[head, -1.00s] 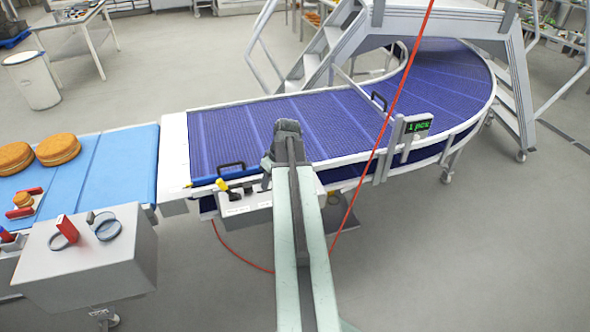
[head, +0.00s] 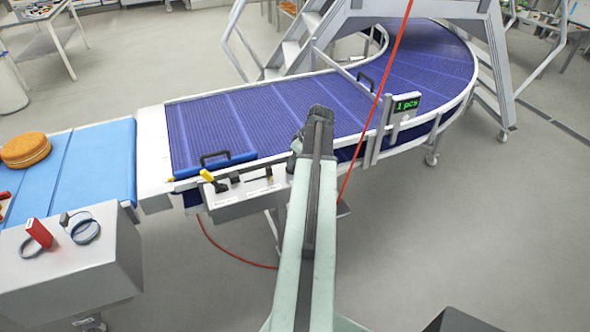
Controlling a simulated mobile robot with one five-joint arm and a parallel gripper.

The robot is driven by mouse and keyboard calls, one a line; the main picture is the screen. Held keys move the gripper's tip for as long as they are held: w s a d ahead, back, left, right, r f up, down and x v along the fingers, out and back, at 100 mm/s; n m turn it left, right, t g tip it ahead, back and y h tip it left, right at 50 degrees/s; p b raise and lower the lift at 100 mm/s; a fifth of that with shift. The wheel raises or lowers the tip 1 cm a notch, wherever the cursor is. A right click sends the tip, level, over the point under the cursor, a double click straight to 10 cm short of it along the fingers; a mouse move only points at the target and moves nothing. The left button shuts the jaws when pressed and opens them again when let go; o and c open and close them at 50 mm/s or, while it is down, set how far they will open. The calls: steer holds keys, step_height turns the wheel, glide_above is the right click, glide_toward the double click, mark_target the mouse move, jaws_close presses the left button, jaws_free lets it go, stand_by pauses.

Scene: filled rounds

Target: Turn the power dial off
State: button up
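A grey control panel (head: 246,198) hangs on the near side of the purple conveyor. It carries a yellow-tipped lever (head: 208,177) and small dark controls (head: 258,174) with white labels under them. I cannot read the labels or tell which control is the power dial. My gripper (head: 318,114) is at the end of my raised arm, to the right of these controls in the picture. It appears above the conveyor's near edge and hides part of it. I see it from behind, so its fingers are not clear. Nothing shows in it.
A grey box (head: 75,275) at the lower left bears a red tag (head: 39,233) and a grey-blue ring (head: 84,232). A blue belt (head: 105,160) carries a round cake (head: 25,150). A green display (head: 407,105) reads "1 pcs". A red cable (head: 238,259) hangs below the panel.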

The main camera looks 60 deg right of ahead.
steer(key=shift+x, duration=0.8)
steer(key=shift+r, duration=0.1)
jaws_close()
